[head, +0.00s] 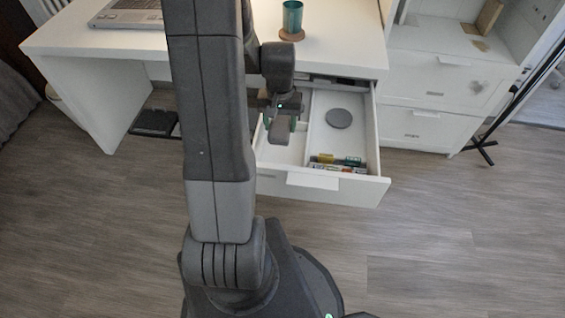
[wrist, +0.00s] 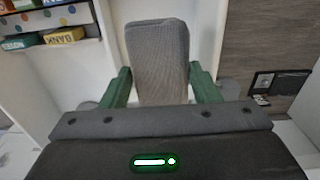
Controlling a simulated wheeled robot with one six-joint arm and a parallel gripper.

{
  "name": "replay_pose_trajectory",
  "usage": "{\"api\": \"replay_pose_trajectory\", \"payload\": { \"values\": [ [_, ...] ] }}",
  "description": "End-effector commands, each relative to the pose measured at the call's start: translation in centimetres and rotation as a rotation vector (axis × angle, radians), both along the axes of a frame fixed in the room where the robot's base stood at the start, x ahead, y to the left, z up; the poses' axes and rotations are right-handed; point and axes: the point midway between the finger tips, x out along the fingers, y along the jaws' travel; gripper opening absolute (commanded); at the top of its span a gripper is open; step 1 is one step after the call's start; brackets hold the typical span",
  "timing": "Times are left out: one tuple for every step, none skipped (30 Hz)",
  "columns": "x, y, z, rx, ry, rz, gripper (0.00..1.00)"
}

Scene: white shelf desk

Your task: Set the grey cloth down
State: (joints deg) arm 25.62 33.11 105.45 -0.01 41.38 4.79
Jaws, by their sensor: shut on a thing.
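The grey cloth (wrist: 158,52) is held between the green fingers of my gripper (wrist: 161,88) in the wrist view. It looks like a folded, ribbed grey block that sticks out past the fingertips. In the head view the cloth (head: 281,132) hangs below my gripper (head: 281,122), over the left part of the open white drawer (head: 335,183). I cannot tell whether the cloth touches the drawer floor. My arm hides part of the drawer's left side.
A divider splits the drawer. Its right part holds a grey disc (head: 339,118) and several small coloured boxes (head: 338,162) at the front.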

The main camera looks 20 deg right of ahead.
Motion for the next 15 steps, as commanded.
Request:
{"api": "replay_pose_trajectory", "payload": {
  "values": [
    [-0.4,-0.3,-0.5,0.000,0.000,-0.010,0.31],
    [-0.5,-0.4,-0.7,0.001,0.001,-0.013,0.31],
    [-0.6,-0.4,-1.2,0.001,0.002,-0.015,0.31],
    [-0.7,-0.5,-1.6,0.002,0.003,-0.017,0.31],
    [-0.7,-0.5,-2.2,0.003,0.004,-0.017,0.31],
    [-0.7,-0.5,-3.0,0.003,0.004,-0.017,0.31],
    [-0.8,-0.5,-3.6,0.003,0.004,-0.017,0.31],
    [-0.7,-0.5,-4.2,0.003,0.004,-0.017,0.31],
    [-0.7,-0.4,-4.9,0.003,0.004,-0.017,0.31],
    [-0.7,-0.5,-5.3,0.002,0.003,-0.017,0.31],
    [-0.7,-0.4,-5.7,0.002,0.003,-0.017,0.31],
    [-0.7,-0.4,-6.1,0.002,0.003,-0.016,0.31],
    [-0.7,-0.4,-6.3,0.002,0.003,-0.016,0.31],
    [-0.7,-0.5,-6.5,0.001,0.002,-0.016,0.31],
    [-0.6,-0.5,-6.7,0.001,0.001,-0.016,0.31]
  ]
}}
